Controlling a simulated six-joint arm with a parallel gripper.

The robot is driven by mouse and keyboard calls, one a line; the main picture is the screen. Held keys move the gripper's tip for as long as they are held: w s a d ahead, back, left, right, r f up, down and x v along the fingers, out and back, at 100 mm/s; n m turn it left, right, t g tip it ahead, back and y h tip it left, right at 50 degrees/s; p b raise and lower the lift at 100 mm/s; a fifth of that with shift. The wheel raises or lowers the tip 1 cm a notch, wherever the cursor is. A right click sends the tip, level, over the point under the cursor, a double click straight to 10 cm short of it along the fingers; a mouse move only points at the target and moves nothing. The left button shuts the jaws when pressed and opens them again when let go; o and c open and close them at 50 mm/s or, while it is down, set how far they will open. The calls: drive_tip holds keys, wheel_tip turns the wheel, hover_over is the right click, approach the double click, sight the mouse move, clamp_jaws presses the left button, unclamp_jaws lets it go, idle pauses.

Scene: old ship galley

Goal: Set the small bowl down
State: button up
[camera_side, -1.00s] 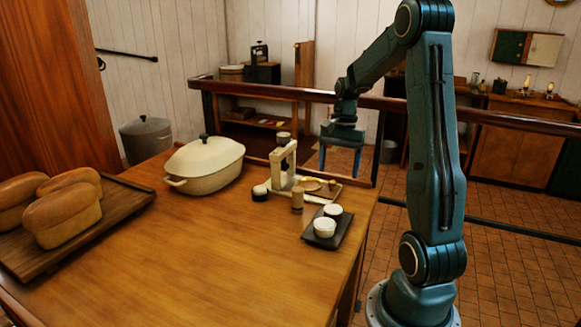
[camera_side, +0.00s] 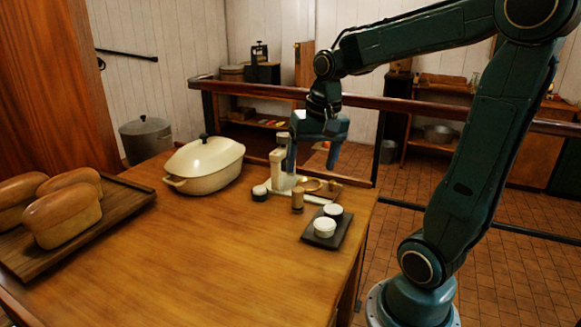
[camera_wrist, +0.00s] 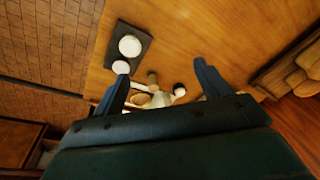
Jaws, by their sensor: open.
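My gripper (camera_side: 312,158) hangs fingers-down above the far right part of the table, with its fingers apart. In the wrist view my gripper (camera_wrist: 161,70) shows its two blue fingers spread, with nothing seen held. Two small white bowls sit on a dark tray (camera_side: 310,238) near the table's right edge: a front bowl (camera_side: 325,228) and a back bowl (camera_side: 333,210). I cannot tell which one the task means. Both are apart from my fingers.
A wooden cup (camera_side: 297,203), a dark-sided jar (camera_side: 260,193) and a small board (camera_side: 329,191) surround the stand's base. A cream lidded casserole (camera_side: 205,163) stands to the left. Loaves lie on a wooden board (camera_side: 118,207) at far left. The table (camera_side: 180,265) is clear in front.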

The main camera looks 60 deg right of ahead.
drive_tip(key=s+a+r+n+t, duration=0.1)
drive_tip(key=s+a+n+t, duration=0.2)
drive_tip(key=s+a+n, duration=0.5)
drive_tip(key=shift+a+r+n+t, duration=0.3)
drive_tip(key=shift+a+n, duration=0.4)
drive_tip(key=shift+a, duration=1.3)
